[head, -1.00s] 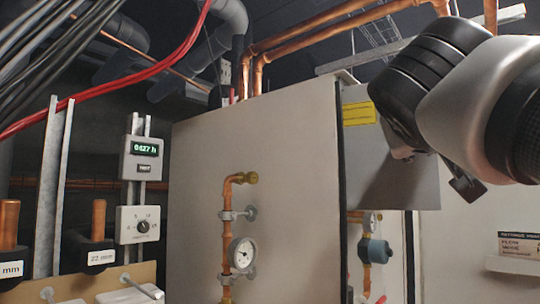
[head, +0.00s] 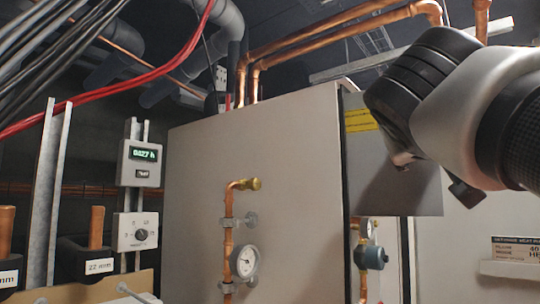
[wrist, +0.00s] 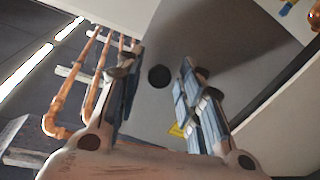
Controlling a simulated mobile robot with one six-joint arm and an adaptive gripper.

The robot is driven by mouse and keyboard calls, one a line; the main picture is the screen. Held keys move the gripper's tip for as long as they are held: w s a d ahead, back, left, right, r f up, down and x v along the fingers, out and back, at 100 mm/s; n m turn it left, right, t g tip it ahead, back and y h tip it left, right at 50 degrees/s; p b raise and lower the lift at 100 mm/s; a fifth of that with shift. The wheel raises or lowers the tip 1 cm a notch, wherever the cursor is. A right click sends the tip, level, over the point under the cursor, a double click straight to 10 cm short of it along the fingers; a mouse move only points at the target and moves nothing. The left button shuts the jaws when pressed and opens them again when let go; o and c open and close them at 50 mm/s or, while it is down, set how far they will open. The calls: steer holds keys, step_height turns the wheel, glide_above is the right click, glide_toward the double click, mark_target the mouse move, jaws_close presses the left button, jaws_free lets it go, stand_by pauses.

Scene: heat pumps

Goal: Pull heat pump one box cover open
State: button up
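The grey box cover (head: 405,190) with a yellow label (head: 361,121) is at the right of the tall pale cabinet in the head view. My arm's end overlaps its upper right part there, and the fingers are mostly hidden. In the wrist view the grey panel (wrist: 225,40) fills the upper middle, with a round black spot (wrist: 159,77), a knob or a hole. My gripper (wrist: 160,64) is open, one finger on each side of the black spot, with nothing held. I cannot tell whether the fingers touch the panel.
A pale cabinet (head: 260,160) with a copper pipe and gauge (head: 244,262) stands left of the cover. A blue-grey valve (head: 371,257) and pipework are below it. Copper pipes (head: 340,35) run overhead. A sign (head: 517,249) is on the right wall.

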stand_by(0.3)
steer(key=shift+v, duration=3.8)
step_height(320, 180, down, 28)
steer(key=a+n+g+y+b, duration=0.1)
steer(key=a+n+g+y, duration=0.2)
steer(key=g+y, duration=0.2)
steer(key=s+a+f+g+y, duration=0.1)
steer(key=s+f, duration=0.3)
steer(key=f, duration=0.5)
steer(key=s+a+f+g+y+b, duration=0.1)
steer(key=s+a+f+g+y, duration=0.1)
steer(key=f, duration=0.8)
steer(key=s+a+f+g+y, duration=0.1)
steer(key=s+a+f+g, duration=0.1)
steer(key=s+f, duration=0.4)
steer(key=shift+s+a+f+n+y, duration=0.1)
steer(key=shift+s+a+f+y, duration=0.1)
steer(key=shift+f, duration=0.5)
steer(key=shift+s+a+f+n+y, duration=0.1)
steer(key=shift+a+f, duration=0.15)
steer(key=shift+f, duration=0.4)
steer(key=shift+s+a+f+n+y, duration=0.1)
steer(key=shift+a+f, duration=0.1)
steer(key=shift+f, duration=0.5)
